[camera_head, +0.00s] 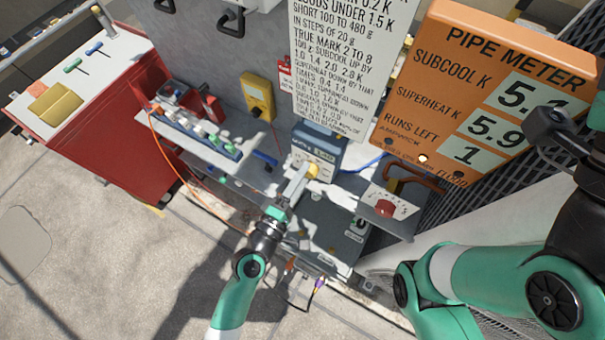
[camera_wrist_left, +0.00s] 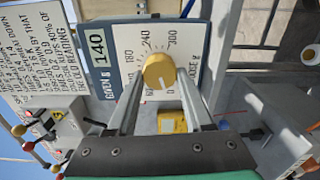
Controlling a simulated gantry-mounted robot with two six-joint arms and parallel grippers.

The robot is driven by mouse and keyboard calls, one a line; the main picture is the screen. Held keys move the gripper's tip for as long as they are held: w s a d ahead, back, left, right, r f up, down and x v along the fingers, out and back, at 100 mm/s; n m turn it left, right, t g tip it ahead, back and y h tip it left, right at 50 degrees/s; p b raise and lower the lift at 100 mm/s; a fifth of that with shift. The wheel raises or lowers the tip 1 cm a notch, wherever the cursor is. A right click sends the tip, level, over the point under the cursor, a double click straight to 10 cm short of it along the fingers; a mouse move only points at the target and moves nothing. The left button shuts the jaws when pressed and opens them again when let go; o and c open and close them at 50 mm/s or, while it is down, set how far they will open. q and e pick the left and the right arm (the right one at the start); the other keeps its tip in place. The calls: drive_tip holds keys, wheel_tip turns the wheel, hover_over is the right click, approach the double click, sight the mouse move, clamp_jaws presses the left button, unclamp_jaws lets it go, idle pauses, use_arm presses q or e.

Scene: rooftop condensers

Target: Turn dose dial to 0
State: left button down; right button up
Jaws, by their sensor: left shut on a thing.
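The yellow dose dial (camera_wrist_left: 159,71) sits on a white scale plate (camera_wrist_left: 185,45) on a blue-grey box, and it also shows in the head view (camera_head: 313,171). My left gripper (camera_wrist_left: 160,76) has its two fingers on either side of the dial, shut on it; the gripper also shows in the head view (camera_head: 304,172). A pale mark on the dial face points toward the lower part of the wrist picture; the exact number it meets is unclear. A display above the scale (camera_wrist_left: 97,44) reads 140 beside "GIVEN g". My right gripper cannot be made out.
An orange Pipe Meter board (camera_head: 440,95) stands at the right, showing 5.1, 5.9 and 1 run left. A white instruction sign hangs behind the box. A red-knobbed dial (camera_head: 386,207) is to its right. A yellow meter (camera_head: 258,95) and a rack of coloured parts (camera_head: 195,130) are left.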

use_arm(q)
drive_tip(key=shift+n, duration=0.7)
drive_tip(key=shift+c, duration=1.5)
unclamp_jaws()
drive_tip(key=v, duration=1.1)
drive_tip(key=shift+s+a+b, duration=0.15)
drive_tip(key=shift+s+b, duration=0.15)
drive_tip(key=shift+b, duration=0.05)
